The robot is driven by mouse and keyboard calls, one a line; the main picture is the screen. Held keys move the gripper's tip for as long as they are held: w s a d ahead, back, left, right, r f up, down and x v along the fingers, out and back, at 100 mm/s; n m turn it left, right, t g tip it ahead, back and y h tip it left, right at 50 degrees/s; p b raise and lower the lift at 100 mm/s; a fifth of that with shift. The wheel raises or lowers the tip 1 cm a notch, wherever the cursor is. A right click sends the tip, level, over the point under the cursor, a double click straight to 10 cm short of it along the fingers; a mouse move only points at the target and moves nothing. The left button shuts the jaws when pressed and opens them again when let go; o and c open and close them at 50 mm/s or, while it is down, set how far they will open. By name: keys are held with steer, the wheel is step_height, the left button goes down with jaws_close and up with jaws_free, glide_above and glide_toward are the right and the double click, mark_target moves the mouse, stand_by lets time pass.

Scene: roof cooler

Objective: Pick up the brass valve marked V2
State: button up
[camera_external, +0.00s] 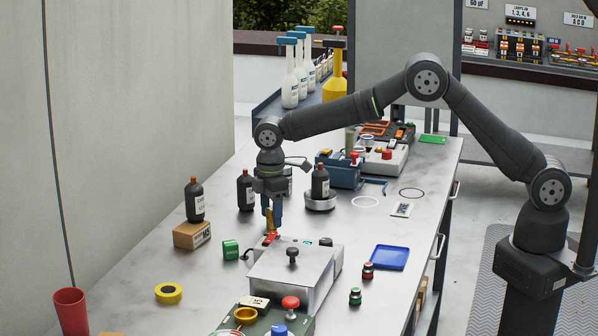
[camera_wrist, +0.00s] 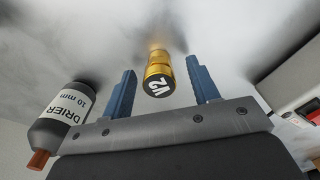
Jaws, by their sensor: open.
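The brass valve (camera_wrist: 158,68) marked V2 shows in the wrist view, with its black labelled cap facing the camera. My gripper (camera_wrist: 163,76) is open, with one blue finger on each side of the valve and a visible gap on both sides. In the external view my gripper (camera_external: 273,218) points down over the bench behind the grey metal box. A brass-coloured piece (camera_external: 268,219) shows at the fingers there; its marking cannot be read.
A dark drier bottle (camera_wrist: 62,118) is left of my gripper in the wrist view. In the external view, the grey box (camera_external: 292,272) with a black knob stands in front, and a green roll (camera_external: 230,249) lies left. Several dark bottles stand around the gripper.

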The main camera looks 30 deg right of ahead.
steer(key=c, duration=1)
steer(key=shift+r, duration=0.1)
steer(key=shift+c, duration=0.7)
steer(key=shift+r, duration=0.1)
